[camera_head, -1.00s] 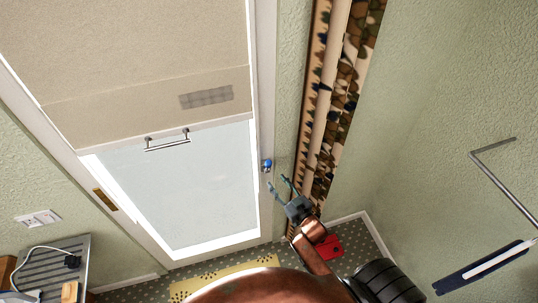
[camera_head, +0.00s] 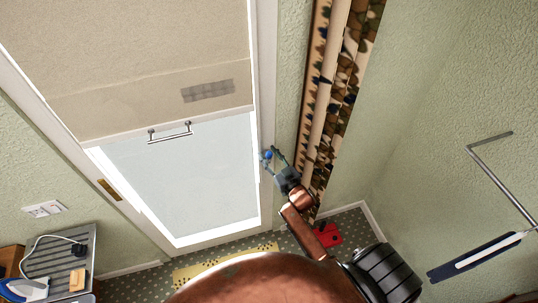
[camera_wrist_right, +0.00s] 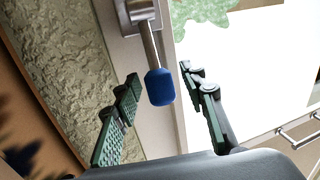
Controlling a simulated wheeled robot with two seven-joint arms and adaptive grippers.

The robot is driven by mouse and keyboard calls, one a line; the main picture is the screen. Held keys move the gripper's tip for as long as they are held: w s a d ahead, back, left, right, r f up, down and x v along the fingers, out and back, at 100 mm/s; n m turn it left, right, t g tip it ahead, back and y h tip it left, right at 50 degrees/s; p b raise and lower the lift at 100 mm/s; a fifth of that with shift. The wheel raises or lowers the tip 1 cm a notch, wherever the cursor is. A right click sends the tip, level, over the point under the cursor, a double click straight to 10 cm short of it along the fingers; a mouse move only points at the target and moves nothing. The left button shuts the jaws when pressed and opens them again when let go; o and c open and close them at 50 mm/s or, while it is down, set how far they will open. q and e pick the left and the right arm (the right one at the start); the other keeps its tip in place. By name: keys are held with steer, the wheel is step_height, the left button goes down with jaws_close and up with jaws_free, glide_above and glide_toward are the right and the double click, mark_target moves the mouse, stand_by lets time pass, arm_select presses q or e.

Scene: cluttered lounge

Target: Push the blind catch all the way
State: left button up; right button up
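The blind catch has a blue knob (camera_wrist_right: 160,87) on a metal stem, fixed by a bracket (camera_wrist_right: 138,10) to the white door frame. In the head view the blue knob (camera_head: 267,155) shows at the frame's right side. My right gripper (camera_head: 273,152) is there with its fingers open around the knob. In the wrist view the open right gripper (camera_wrist_right: 158,84) has one finger on each side of the knob, with gaps between. The blind (camera_head: 150,60) covers the upper part of the door glass, with a metal handle bar (camera_head: 170,133) below it. My left gripper is not in view.
A patterned curtain (camera_head: 340,90) hangs close to the right of my right gripper. A metal rail (camera_head: 500,180) sticks out from the right wall. A yellow mat (camera_head: 225,262) and a red item (camera_head: 328,235) lie on the floor. A rack with an iron (camera_head: 25,288) stands lower left.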

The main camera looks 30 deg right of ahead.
jaws_close()
stand_by(0.3)
